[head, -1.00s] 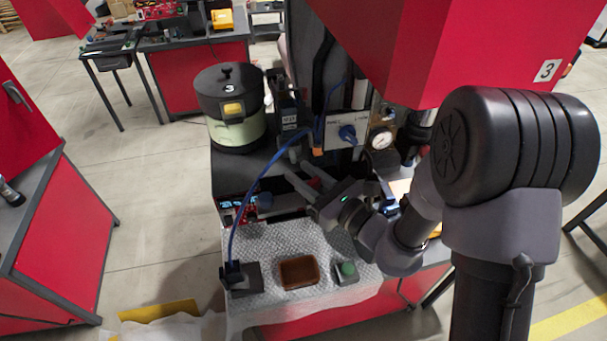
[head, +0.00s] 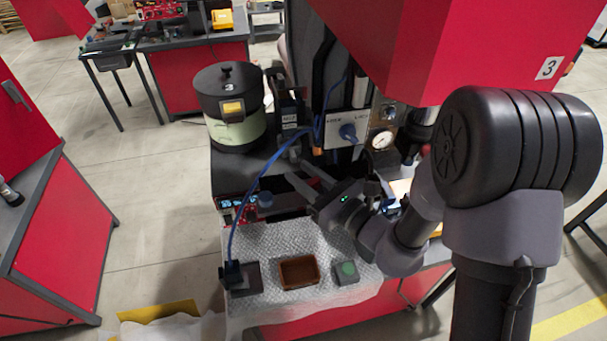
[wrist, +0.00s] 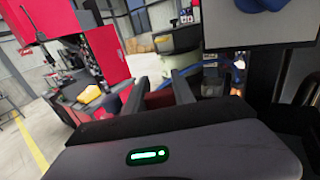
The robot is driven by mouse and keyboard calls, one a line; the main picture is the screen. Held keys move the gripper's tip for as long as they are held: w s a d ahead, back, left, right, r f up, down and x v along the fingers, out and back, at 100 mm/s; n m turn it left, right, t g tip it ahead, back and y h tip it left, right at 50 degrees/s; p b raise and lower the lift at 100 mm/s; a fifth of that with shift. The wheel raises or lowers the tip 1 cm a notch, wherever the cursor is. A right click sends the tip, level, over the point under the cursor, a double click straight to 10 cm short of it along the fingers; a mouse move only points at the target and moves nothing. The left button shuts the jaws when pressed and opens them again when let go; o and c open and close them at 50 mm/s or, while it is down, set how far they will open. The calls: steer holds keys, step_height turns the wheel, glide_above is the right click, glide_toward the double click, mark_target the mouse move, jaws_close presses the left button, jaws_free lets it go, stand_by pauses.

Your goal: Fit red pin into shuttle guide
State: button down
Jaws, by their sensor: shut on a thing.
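My gripper (head: 297,171) reaches over the dark machine top, in front of the column with the blue knob. Its two fingers point up and left in the head view. In the wrist view my gripper (wrist: 160,88) is shut on a red piece, the red pin (wrist: 158,99), which shows small and dark between the fingers. The pin cannot be made out in the head view. I cannot pick out the shuttle guide for certain in either view.
A black-lidded green pot (head: 232,115) stands left of my gripper. A blue cable (head: 246,188) arcs down to a black block (head: 240,278) on the padded mat (head: 275,240). A brown tray (head: 298,272) and a green-button box (head: 346,272) sit there. A gauge (head: 381,139) is at right.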

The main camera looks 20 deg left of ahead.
steer(key=c, duration=1)
jaws_free()
steer(key=shift+o, duration=0.2)
steer(key=shift+d, duration=0.1)
